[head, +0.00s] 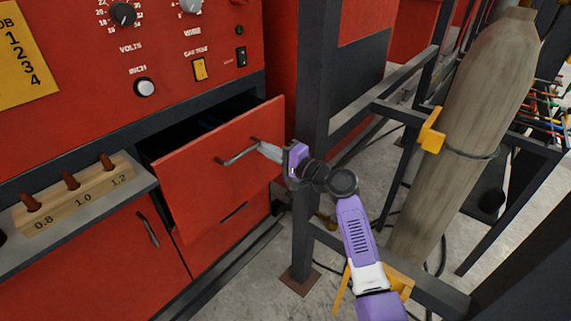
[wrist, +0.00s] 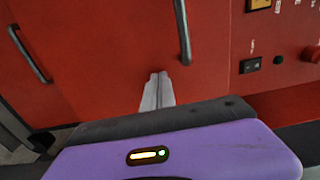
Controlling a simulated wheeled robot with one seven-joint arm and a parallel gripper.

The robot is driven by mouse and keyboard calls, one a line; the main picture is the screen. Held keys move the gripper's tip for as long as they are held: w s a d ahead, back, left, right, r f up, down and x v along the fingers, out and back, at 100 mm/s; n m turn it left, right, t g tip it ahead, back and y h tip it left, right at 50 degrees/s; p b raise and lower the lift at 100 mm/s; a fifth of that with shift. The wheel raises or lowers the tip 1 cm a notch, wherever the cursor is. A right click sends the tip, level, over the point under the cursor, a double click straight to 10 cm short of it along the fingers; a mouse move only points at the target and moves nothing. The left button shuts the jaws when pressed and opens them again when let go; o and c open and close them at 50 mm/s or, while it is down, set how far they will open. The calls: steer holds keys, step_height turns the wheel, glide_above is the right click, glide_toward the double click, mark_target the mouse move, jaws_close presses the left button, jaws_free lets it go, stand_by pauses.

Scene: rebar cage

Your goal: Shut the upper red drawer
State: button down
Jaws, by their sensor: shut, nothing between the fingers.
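The upper red drawer (head: 205,178) stands partly pulled out of the red cabinet in the head view, with its dark inside showing behind the front. Its grey bar handle (head: 238,154) is on the front, and the handle also shows in the wrist view (wrist: 183,32). My gripper (head: 262,149) is shut and empty, at the drawer front close by the right end of the handle. In the wrist view the closed fingertips (wrist: 158,78) point at the red front, beside the handle. I cannot tell whether they touch it.
A dark frame post (head: 314,120) stands just right of the drawer, close to my gripper. A grey gas cylinder (head: 460,130) stands further right. A shelf with a wooden block (head: 75,198) juts out left of the drawer. A lower red door (head: 100,255) is below.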

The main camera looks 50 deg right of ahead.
steer(key=w+b, duration=0.1)
steer(key=w, duration=0.3)
steer(key=w+b, duration=0.1)
steer(key=w, duration=0.3)
steer(key=shift+a+f+b, duration=0.1)
steer(key=shift+a+b, duration=0.1)
steer(key=shift+b, duration=0.1)
steer(key=shift+w, duration=0.45)
steer(key=shift+w+r, duration=0.1)
steer(key=shift+r, duration=0.15)
steer(key=shift+a+r, duration=0.1)
